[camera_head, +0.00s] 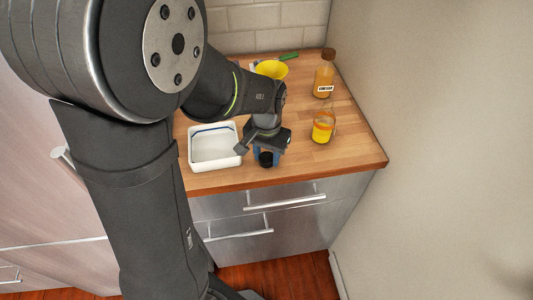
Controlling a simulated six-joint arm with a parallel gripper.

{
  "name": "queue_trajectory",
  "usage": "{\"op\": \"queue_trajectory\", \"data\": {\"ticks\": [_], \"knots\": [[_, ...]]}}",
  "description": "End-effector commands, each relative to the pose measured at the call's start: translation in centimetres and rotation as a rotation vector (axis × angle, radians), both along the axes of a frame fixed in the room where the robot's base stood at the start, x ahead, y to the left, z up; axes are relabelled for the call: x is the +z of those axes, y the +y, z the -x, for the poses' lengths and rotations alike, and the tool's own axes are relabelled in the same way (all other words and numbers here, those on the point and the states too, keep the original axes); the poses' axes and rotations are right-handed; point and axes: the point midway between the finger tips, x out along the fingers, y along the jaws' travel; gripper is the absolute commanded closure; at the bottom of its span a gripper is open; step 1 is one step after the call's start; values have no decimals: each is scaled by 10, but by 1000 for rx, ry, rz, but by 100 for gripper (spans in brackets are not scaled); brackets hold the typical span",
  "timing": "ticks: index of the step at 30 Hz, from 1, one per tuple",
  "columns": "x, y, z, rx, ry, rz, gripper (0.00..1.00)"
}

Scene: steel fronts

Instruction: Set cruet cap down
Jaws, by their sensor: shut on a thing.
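My gripper (266,156) hangs over the front part of the wooden counter, pointing down, with blue fingertips. It is shut on a small dark piece, which I take to be the cruet cap (266,161). Whether the cap touches the counter cannot be told from this angle. A clear glass vessel with orange-yellow liquid, apparently the cruet (323,128), stands upright to the right of my gripper, with no cap visible on it.
A white rectangular tray (192,160) stands just left of my gripper. Behind are a yellow funnel or bowl (271,69), a green-handled tool (288,57) and a labelled vinegar bottle (324,76). The counter (355,148) is bare at front right. A wall bounds the right.

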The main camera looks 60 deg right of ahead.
Motion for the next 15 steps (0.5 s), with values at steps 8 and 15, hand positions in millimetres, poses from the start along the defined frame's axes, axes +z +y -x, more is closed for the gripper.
{"op": "queue_trajectory", "data": {"ticks": [8, 15], "knots": [[-3, 0, 0, 0, 0, 0, 49], [-3, 0, 0, 0, 0, 0, 39]]}}
